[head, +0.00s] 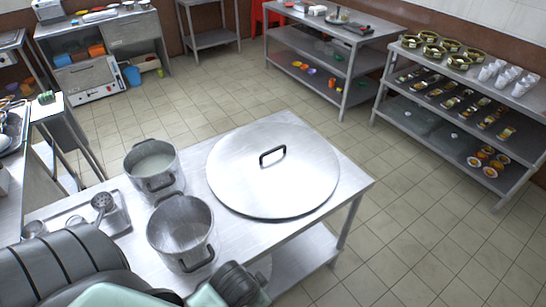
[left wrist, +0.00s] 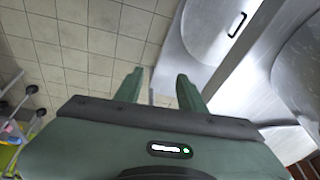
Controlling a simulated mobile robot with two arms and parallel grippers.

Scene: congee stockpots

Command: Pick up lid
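A large round metal lid (head: 250,190) with a black handle (head: 272,155) lies flat on the steel table (head: 350,180). The lid also shows at the top right of the left wrist view (left wrist: 205,30), with its handle (left wrist: 237,25). My left gripper (left wrist: 159,92) has its two green fingers spread apart, with nothing between them. It is clear of the lid. In the head view my arm fills the bottom left corner, and I cannot make out the fingertips there. My right gripper is not seen in either view.
Two open metal pots, one farther back (head: 153,168) and one nearer (head: 181,232), stand left of the lid. A tray with a ladle (head: 103,203) lies farther left. Shelving with bowls and glasses (head: 460,75) stands at right. Tiled floor (head: 420,220) is clear.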

